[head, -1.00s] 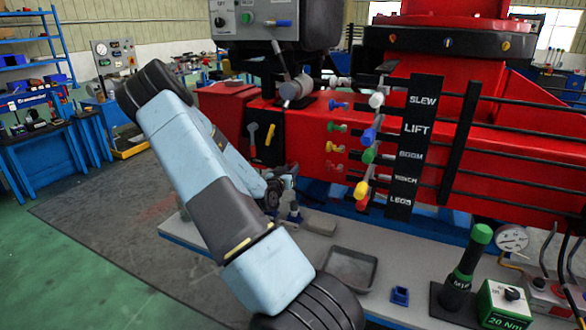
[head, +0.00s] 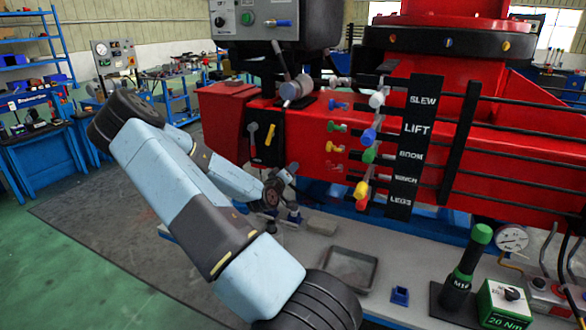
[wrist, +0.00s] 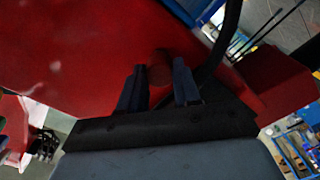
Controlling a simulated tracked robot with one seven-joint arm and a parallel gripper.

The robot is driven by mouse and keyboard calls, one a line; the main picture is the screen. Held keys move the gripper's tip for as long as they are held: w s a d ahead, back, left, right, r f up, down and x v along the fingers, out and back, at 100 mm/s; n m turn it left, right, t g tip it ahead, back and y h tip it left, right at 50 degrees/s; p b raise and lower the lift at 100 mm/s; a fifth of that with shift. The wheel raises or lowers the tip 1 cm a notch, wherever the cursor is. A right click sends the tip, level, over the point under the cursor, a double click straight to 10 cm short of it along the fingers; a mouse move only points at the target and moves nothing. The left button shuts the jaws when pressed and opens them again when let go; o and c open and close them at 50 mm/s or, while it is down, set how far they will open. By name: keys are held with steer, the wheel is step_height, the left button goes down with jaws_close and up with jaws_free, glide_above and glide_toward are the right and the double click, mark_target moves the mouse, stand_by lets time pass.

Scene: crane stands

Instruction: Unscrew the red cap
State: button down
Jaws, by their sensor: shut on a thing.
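The red cap (wrist: 160,62) shows in the wrist view as a dark red round shape between the two blue fingers, against the red crane body. My gripper (wrist: 159,82) is shut on it, one finger on each side. In the head view my gripper (head: 288,173) is at the lower side of the red crane body (head: 310,150), beyond my arm. The cap cannot be made out there. Its thread and seat are hidden in both views.
A grey bench (head: 320,238) runs below, with a shallow tray (head: 349,266), a small blue holder (head: 400,296) and a green-topped post (head: 467,265). Coloured levers (head: 369,140) stand right of my gripper. Open floor (head: 85,265) lies at left.

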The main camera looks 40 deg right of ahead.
steer(key=shift+n, duration=0.3)
steer(key=n, duration=0.5)
stand_by(0.4)
steer(key=n, duration=0.5)
steer(key=shift+s, duration=0.1)
